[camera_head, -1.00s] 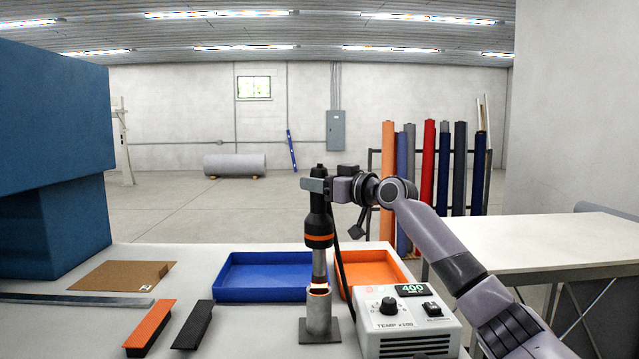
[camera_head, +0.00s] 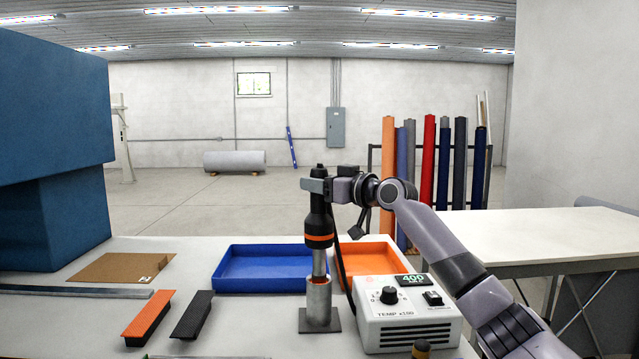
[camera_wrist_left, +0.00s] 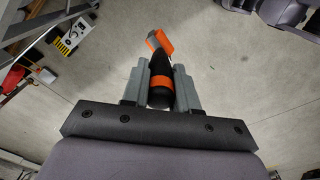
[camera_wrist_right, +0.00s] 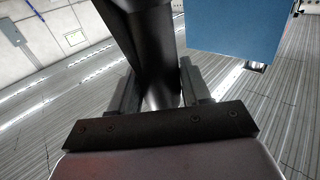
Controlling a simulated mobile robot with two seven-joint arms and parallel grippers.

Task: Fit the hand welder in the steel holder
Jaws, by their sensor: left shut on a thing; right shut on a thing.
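The hand welder (camera_head: 318,212) is black with an orange band and stands upright, its metal nozzle pointing down. My right gripper (camera_head: 315,185) is shut on its upper body; the right wrist view shows a dark shaft between the fingers (camera_wrist_right: 160,90). The steel holder (camera_head: 319,305) is a grey upright tube on a flat base plate. The nozzle's lower end is at the holder's mouth; how deep it sits is hard to tell. My left gripper (camera_wrist_left: 160,85) is shut on a black handle (camera_wrist_left: 160,72) with an orange band and an orange end piece. It does not show in the head view.
The white control unit (camera_head: 408,325) stands right of the holder. A blue tray (camera_head: 225,295) and an orange tray (camera_head: 385,252) lie behind. An orange block (camera_head: 149,315), a black block (camera_head: 192,315) and a cardboard sheet (camera_head: 115,267) lie left.

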